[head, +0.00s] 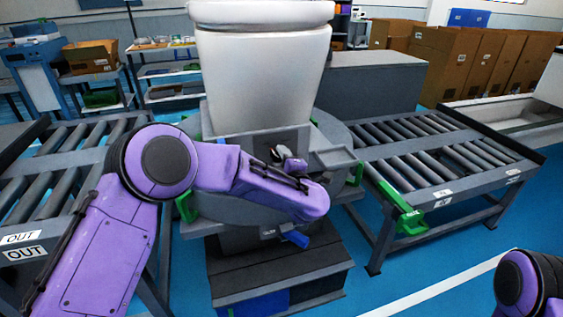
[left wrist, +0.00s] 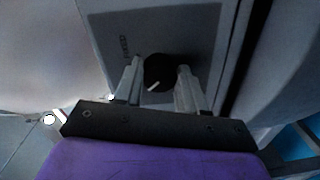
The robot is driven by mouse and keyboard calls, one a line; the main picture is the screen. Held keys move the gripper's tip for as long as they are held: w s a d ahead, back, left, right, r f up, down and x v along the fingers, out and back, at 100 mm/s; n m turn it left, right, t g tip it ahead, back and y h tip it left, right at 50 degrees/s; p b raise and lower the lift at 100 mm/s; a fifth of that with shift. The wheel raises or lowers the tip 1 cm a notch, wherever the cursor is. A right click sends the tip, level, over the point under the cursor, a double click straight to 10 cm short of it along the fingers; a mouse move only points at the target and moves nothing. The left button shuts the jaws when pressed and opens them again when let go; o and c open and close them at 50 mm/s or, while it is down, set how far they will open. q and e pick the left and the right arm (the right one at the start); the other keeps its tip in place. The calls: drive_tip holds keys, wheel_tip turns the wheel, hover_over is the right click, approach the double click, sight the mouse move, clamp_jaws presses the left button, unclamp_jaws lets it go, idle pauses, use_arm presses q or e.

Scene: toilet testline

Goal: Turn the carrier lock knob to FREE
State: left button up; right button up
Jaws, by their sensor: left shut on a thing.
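The carrier lock knob (left wrist: 159,72) is a round black knob with a white pointer line, on a dark grey panel (left wrist: 202,25) in the left wrist view. The pointer slants toward the lower left of that view. The knob cannot be made out there.
The toilet stands on a grey round carrier with green brackets (head: 187,208). Roller conveyors flank it at left (head: 65,165) and right (head: 440,155). A blue pedal-like part (head: 295,238) is below. Cardboard boxes (head: 455,60) stand behind at right. My right arm shows at the lower right corner.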

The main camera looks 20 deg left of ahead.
idle(0.4)
use_arm(q)
drive_tip(key=o, duration=1.1)
drive_tip(key=shift+c, duration=0.2)
drive_tip(key=v, duration=1)
drive_tip(key=shift+s+d+b, duration=0.2)
drive_tip(key=shift+s+b, duration=0.05)
drive_tip(key=shift+b, duration=0.2)
